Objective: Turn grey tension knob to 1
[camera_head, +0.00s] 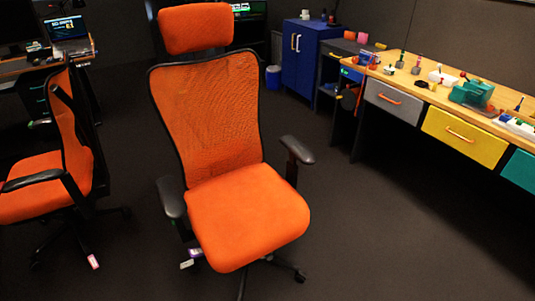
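I cannot make out a grey tension knob in this view. A large orange office chair (247,217) with a mesh back, headrest and black armrests stands in the middle, close to me. The underside of its seat is mostly hidden. A small whitish tag (187,264) shows below its left armrest. Neither of my grippers is in view.
A second orange chair (30,188) stands at the left by a desk with a laptop (68,30). A wooden workbench (432,95) with grey, yellow and teal drawers and several small items runs along the right. A blue cabinet (303,65) stands behind. Dark floor (385,240) between is clear.

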